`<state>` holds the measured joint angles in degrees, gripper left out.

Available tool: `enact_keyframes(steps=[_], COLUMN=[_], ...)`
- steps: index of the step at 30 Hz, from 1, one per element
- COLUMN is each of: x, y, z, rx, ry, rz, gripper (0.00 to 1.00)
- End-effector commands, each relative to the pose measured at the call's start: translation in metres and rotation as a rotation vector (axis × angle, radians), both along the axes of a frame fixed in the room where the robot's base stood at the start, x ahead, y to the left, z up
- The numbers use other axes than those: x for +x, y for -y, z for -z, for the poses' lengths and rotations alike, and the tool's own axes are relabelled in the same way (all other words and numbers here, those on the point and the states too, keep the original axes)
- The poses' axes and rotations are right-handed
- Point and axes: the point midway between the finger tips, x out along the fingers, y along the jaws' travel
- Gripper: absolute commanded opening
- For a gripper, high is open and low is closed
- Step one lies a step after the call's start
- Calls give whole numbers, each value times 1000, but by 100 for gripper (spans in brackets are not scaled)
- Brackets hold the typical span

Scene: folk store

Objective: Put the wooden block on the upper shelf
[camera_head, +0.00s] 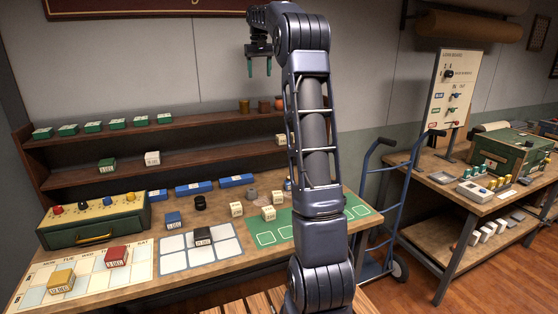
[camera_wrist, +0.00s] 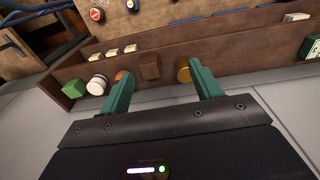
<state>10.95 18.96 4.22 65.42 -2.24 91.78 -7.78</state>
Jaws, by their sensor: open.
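A small brown block (camera_wrist: 150,67) that looks like wood sits on the upper shelf (camera_head: 190,128), between a gold cylinder (camera_wrist: 183,70) and an orange item (camera_wrist: 122,75). In the head view the brown block (camera_head: 264,106) is small and dark. My gripper (camera_head: 259,70) is raised above the right part of the upper shelf, fingers pointing down, open and empty. In the wrist view the brown block shows between my two green fingers (camera_wrist: 160,80), apart from them. My arm hides part of the shelf's right end.
Several green boxes (camera_head: 94,126) line the upper shelf's left part. The worktable (camera_head: 250,190) below carries blocks, a calendar sheet and a green mat (camera_head: 265,236). A hand truck (camera_head: 382,210) stands at the right.

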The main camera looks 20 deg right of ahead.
Motion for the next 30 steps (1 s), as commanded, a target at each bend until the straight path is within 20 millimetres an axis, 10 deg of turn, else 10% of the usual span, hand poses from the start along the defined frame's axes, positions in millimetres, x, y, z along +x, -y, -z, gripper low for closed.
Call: enact_keyframes(steps=[14, 30], x=[-144, -317], y=[-53, -89], z=[0, 70], rx=[-17, -11], ry=[102, 218], rz=[-6, -3], gripper=[64, 64])
